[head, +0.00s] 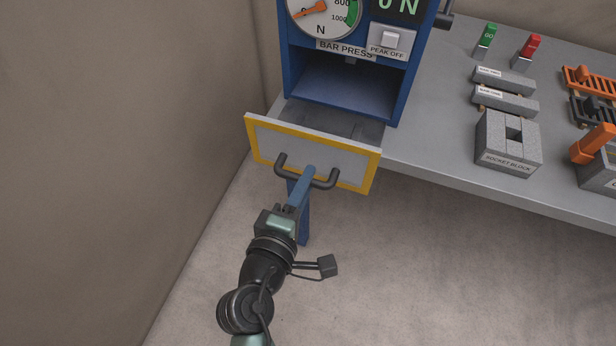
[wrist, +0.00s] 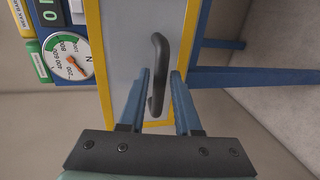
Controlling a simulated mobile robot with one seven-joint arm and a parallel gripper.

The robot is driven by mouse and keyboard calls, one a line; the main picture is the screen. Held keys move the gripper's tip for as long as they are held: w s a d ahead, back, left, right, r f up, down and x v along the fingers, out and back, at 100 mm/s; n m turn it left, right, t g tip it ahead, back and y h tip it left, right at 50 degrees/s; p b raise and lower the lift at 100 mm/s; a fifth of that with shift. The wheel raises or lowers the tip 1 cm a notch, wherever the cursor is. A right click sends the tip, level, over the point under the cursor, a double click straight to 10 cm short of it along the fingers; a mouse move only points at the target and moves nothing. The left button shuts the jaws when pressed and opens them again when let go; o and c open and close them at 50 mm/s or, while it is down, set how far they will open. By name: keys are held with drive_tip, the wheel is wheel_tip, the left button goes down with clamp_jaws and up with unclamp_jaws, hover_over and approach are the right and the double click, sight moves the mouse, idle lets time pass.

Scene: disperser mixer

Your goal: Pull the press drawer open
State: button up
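The press drawer (head: 270,146) stands partly pulled out of the blue bar press (head: 398,95). Its pale front has a yellow border, and part of its grey inside shows behind the front. A dark bar handle (head: 324,184) is fixed across the front; it also shows in the wrist view (wrist: 159,85). My gripper (head: 305,180) reaches up to the middle of the handle.
The grey bench (head: 430,150) carries a socket block (head: 508,145), grey bars (head: 505,90), green and red switches and orange parts to the right. A blue leg (head: 304,225) stands below the drawer. A wall is at left; the floor in front is clear.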

drive_tip(key=b+v, duration=0.1)
drive_tip(key=v, duration=1)
drive_tip(key=shift+s, duration=0.3)
